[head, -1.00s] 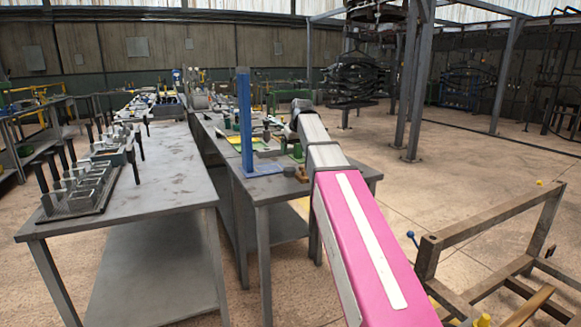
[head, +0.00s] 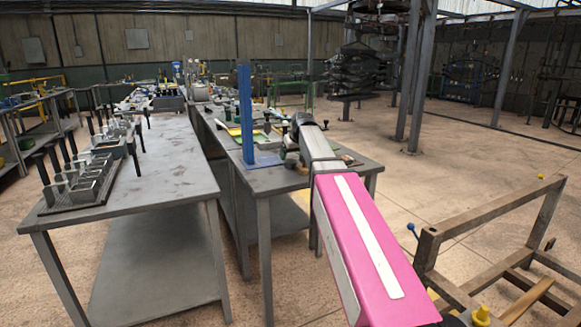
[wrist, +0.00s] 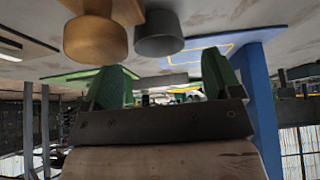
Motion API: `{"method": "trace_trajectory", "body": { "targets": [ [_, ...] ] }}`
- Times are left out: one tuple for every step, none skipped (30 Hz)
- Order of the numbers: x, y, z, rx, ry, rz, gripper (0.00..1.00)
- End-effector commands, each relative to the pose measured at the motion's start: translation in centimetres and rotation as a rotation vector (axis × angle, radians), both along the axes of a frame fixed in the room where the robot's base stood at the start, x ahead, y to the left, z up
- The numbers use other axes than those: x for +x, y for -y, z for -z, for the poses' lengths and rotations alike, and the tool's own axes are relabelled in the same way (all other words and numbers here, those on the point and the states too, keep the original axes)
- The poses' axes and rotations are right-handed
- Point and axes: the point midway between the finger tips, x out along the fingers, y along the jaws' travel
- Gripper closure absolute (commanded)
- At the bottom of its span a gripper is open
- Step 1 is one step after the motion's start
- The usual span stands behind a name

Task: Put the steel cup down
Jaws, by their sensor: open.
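My gripper (wrist: 165,78) is open, with its two green fingers apart and no object visible between them. A plain grey cup (wrist: 160,34), which I take for the steel cup, is on the table near the fingers in the wrist view. That view looks upside down, with the tabletop along the top. The cup appears apart from the fingers. In the head view my arm hides the cup and most of the gripper.
A round wooden object (wrist: 95,38) is close beside the cup. A blue post (head: 246,112) stands on a blue base on the right-hand table (head: 285,182). A left table (head: 170,165) holds a rack of dark-handled parts (head: 85,180).

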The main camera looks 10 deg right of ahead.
Motion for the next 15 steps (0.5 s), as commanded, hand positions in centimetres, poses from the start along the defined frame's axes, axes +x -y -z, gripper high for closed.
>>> {"method": "trace_trajectory", "body": {
  "targets": [
    [0.3, -0.1, 0.5, 0.000, -0.001, 0.000, 0.16],
    [0.5, -0.1, 0.8, 0.000, -0.001, 0.000, 0.16],
    [0.8, -0.2, 1.2, 0.000, -0.001, 0.000, 0.16],
    [1.1, -0.2, 1.6, 0.000, -0.001, 0.000, 0.16],
    [1.3, -0.3, 2.1, -0.001, -0.002, 0.000, 0.16],
    [1.6, -0.4, 2.5, 0.000, -0.002, 0.000, 0.16],
    [1.7, -0.4, 2.9, 0.000, -0.002, -0.001, 0.16],
    [1.9, -0.5, 3.2, -0.001, -0.001, -0.001, 0.16],
    [2.1, -0.6, 3.5, 0.000, -0.001, 0.000, 0.16],
    [2.2, -0.6, 3.7, 0.000, -0.001, 0.000, 0.16],
    [2.2, -0.6, 3.9, 0.000, 0.000, 0.000, 0.16],
    [2.2, -0.6, 3.9, 0.000, 0.000, 0.000, 0.16],
    [2.2, -0.6, 4.0, 0.000, 0.000, 0.000, 0.16],
    [2.2, -0.6, 3.9, 0.000, 0.000, 0.000, 0.16],
    [2.2, -0.6, 3.9, 0.000, 0.000, 0.000, 0.16]
  ]
}}
